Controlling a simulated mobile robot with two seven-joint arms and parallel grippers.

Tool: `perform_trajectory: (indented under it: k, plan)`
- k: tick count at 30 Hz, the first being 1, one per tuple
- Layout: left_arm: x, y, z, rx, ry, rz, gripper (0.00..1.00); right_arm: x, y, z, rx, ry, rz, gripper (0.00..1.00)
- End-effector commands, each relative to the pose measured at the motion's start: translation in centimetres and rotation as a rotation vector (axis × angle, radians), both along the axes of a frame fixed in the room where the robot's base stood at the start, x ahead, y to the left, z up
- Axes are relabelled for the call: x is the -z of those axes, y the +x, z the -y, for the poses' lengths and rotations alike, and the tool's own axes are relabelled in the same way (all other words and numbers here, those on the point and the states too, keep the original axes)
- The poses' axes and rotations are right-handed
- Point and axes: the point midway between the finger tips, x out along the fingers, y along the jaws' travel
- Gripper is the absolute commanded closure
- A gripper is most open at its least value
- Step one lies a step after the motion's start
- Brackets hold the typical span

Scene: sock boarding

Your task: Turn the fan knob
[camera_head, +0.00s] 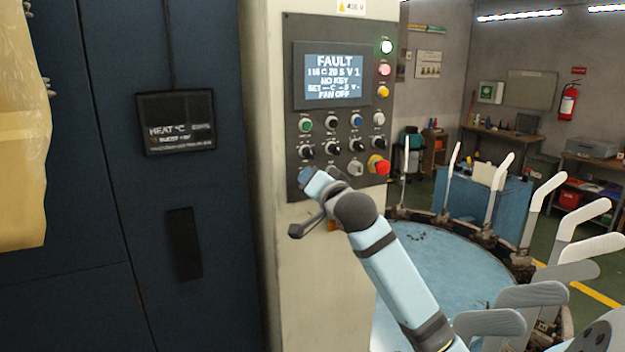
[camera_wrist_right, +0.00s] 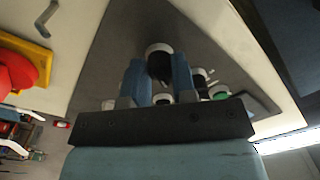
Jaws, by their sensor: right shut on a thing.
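My right gripper (camera_head: 312,182) reaches the lower left of the grey control panel (camera_head: 298,22). In the right wrist view its two blue fingers (camera_wrist_right: 158,82) are shut on a black knob (camera_wrist_right: 160,64) with a pale ring. The head view hides this knob behind the gripper, and its label cannot be read. Other black knobs, such as one (camera_head: 332,148) in the row above, sit close to the gripper. My left gripper is out of view.
A red emergency stop (camera_head: 382,168) on a yellow base is right of the gripper. Coloured lamps (camera_head: 385,69) line the panel's right edge. A dark cabinet (camera_head: 215,230) stands left. A round blue table (camera_head: 440,265) with upright white sock boards (camera_head: 497,185) is at right.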

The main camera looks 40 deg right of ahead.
Motion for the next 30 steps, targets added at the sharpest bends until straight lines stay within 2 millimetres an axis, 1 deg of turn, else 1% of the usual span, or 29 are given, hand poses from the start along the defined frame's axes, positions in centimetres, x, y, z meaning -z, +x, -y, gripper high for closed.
perform_trajectory:
  k: [7, 21, 22, 25, 30]
  plan:
    - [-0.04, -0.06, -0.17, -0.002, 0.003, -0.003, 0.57, -0.09, 0.01, -0.01, -0.001, 0.065, 0.023, 0.98]
    - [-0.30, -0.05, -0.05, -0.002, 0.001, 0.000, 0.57, -0.10, -0.01, 0.02, 0.000, 0.077, 0.027, 0.98]
    - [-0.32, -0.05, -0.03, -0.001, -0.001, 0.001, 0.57, -0.11, -0.01, 0.01, 0.000, 0.077, 0.027, 0.73]
    - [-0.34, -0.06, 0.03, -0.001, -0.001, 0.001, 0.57, -0.10, -0.01, 0.02, 0.000, 0.077, 0.027, 0.50]
    - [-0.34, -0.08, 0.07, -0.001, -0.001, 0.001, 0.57, -0.06, 0.00, 0.00, 0.000, 0.077, 0.026, 0.49]
